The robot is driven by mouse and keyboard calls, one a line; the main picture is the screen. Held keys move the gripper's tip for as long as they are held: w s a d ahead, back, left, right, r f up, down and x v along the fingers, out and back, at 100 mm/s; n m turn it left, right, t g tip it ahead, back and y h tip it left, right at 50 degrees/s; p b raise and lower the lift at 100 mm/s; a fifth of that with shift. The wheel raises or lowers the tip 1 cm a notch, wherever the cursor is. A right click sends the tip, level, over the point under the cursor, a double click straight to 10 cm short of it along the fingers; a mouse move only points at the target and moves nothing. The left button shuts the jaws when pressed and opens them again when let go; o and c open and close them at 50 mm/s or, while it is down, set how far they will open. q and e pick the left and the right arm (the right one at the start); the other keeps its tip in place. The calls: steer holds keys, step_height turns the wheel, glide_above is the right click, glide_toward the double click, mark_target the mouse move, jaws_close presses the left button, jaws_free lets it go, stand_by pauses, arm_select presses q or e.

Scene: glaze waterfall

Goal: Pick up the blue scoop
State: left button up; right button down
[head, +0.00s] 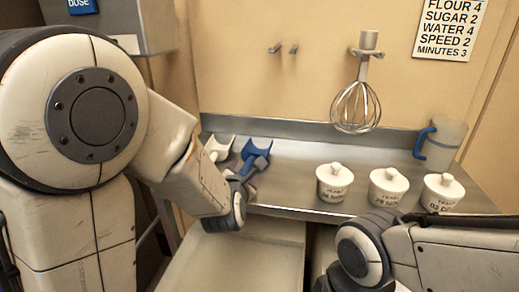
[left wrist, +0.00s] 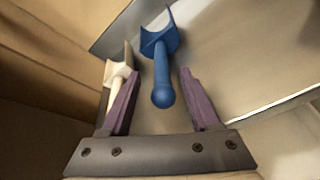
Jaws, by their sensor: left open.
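The blue scoop (head: 256,151) lies on the left part of the steel counter, its handle towards me. In the left wrist view the blue scoop (left wrist: 160,52) has its handle end between the two purple fingers of my left gripper (left wrist: 160,100), with a gap on each side. My left gripper (head: 245,183) is open. A white scoop (head: 219,146) lies just left of the blue one; in the left wrist view the white scoop (left wrist: 117,72) is close beside the left finger. My right arm shows at the lower right of the head view, but its fingers are not seen.
Three lidded white pots (head: 334,182) stand along the front of the counter (head: 290,158). A jug with a blue handle (head: 440,145) stands at the right. A whisk (head: 357,105) hangs on the wall. A pale bin (head: 245,255) is below the counter edge.

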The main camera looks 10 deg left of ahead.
mark_target(247, 168)
arm_select(q)
steer(key=shift+w+f, duration=0.25)
steer(key=shift+w, duration=0.4)
steer(key=p+x, duration=0.1)
steer(key=x, duration=0.4)
steer(key=shift+w+d, duration=0.1)
steer(key=shift+r, duration=0.1)
jaws_close()
